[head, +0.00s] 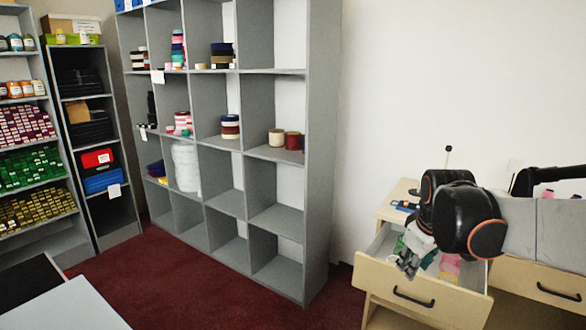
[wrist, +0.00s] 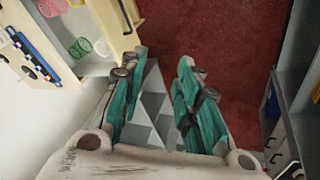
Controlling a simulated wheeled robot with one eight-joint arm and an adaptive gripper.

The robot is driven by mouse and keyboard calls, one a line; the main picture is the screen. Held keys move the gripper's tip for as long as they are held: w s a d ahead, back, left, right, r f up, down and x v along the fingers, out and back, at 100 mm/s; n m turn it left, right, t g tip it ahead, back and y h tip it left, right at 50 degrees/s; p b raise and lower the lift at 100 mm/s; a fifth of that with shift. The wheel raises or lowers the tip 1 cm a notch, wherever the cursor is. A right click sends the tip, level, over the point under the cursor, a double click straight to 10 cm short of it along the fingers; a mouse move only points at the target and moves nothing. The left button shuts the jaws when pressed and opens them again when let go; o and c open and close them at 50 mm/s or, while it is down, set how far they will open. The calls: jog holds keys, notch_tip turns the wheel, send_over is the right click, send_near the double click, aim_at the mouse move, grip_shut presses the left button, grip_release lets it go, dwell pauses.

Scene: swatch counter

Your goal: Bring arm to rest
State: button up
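My arm reaches in from the right in the head view. My gripper (head: 412,262) hangs over the open drawer (head: 400,292) of a pale wooden cabinet and hides part of its inside. In the wrist view my gripper (wrist: 160,62) shows two fingers with teal pads and a clear gap between the tips. I see nothing held at the tips. A grey and pale patterned patch shows between the fingers; I cannot tell what it is.
A tall grey shelf unit (head: 262,215) with ribbon rolls stands against the wall, left of the cabinet. A light table corner (head: 70,308) is at lower left. Dark red floor (head: 190,290) lies open between. Pink and green items (wrist: 80,47) lie in the drawer.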

jog(key=s+a+m+t, duration=0.1)
jog(key=s+a+m, duration=0.2)
jog(key=s, duration=0.7)
jog(key=s+a+f+m+t+y, duration=0.1)
jog(key=s+a, duration=0.3)
jog(key=s, duration=0.7)
jog(key=shift+a+f+m+t, duration=0.25)
jog(key=shift+a+m+t, duration=0.15)
jog(key=shift+m, duration=0.5)
